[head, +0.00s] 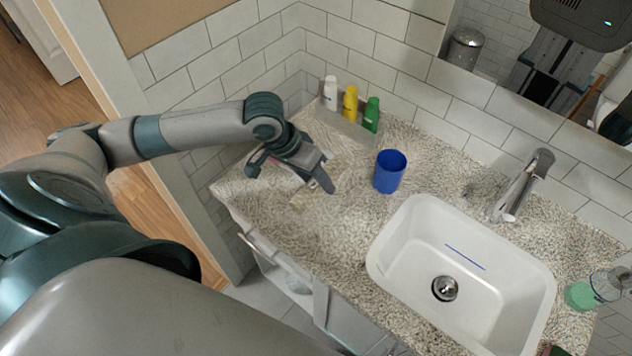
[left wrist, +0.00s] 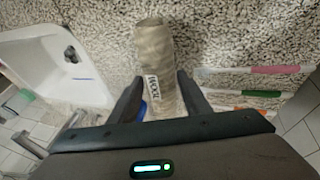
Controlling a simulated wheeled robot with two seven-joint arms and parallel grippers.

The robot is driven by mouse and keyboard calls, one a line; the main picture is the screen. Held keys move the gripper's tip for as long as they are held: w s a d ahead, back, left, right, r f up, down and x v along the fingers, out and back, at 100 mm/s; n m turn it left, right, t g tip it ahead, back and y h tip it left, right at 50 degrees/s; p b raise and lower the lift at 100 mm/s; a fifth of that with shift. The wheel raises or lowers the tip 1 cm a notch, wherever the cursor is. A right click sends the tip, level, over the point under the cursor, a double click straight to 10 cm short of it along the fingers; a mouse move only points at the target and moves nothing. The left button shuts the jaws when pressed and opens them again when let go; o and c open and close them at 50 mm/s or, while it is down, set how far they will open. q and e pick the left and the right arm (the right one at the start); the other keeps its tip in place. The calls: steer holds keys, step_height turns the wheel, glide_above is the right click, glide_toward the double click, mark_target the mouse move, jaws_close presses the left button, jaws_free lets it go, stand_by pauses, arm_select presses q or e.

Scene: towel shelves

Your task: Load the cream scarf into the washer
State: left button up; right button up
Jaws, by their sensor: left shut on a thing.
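The cream scarf (left wrist: 152,50) is a beige roll with a white label reading WOOL, lying between the fingers of my left gripper (left wrist: 162,98) in the left wrist view. In the head view my left gripper (head: 318,178) is low over the speckled counter, left of the blue cup. It is shut on the scarf (head: 338,163), which shows only in small pale parts that blend with the counter. A white-fronted unit (head: 285,278) under the counter may be the washer; I cannot make out its door clearly. My right gripper is not in view.
A blue cup (head: 389,171) stands right of the gripper. White, yellow (head: 350,103) and green bottles stand at the back wall. The white sink (head: 400,262) and tap (head: 522,185) are to the right. Slim pink-handled (left wrist: 275,69) and green-orange (left wrist: 262,94) items lie beside the scarf.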

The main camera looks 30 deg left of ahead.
arm_select(q)
steer(key=shift+f, duration=1.25)
steer(key=shift+p, duration=0.3)
steer(key=o, duration=1.1)
steer(key=shift+f, duration=0.1)
steer(key=b+v, duration=0.2)
steer(key=v, duration=1)
